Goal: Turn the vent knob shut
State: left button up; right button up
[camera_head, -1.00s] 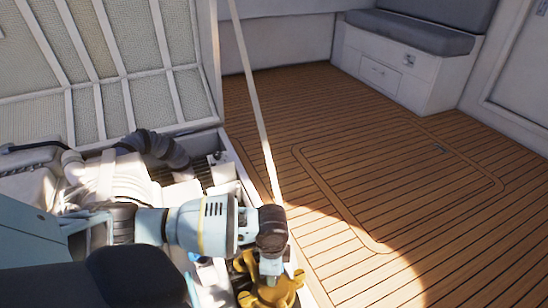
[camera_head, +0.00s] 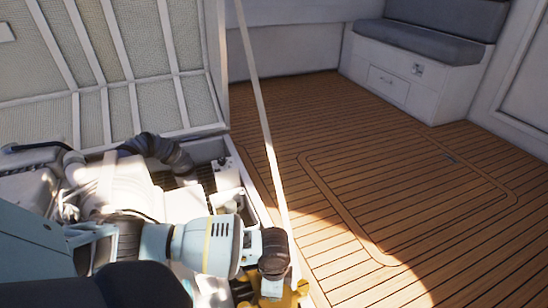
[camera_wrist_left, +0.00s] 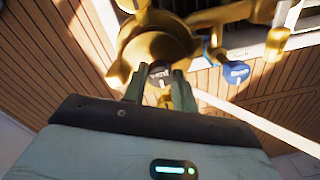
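My left arm reaches down in the head view to a yellow brass fitting (camera_head: 290,298) at the bottom edge. My left gripper (camera_head: 271,286) is at this fitting, with its fingertips mostly hidden. In the left wrist view the two fingers of the left gripper (camera_wrist_left: 160,78) stand apart, one on each side of a small black knob (camera_wrist_left: 159,72) with a pale mark. The knob fills the gap at the tips; I cannot tell whether they grip it. Large brass parts (camera_wrist_left: 155,42) lie just beyond. My right gripper is not in view.
A blue knob (camera_wrist_left: 236,72) sits beside the black one. A pale strut (camera_head: 262,130) rises next to my left wrist. The raised hatch lid (camera_head: 110,75) stands behind the engine bay. The wooden deck (camera_head: 370,170) on the right is clear up to the seat (camera_head: 415,65).

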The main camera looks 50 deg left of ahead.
pick_arm(q)
jog(key=c, duration=0.3)
jog(key=shift+c, duration=0.2)
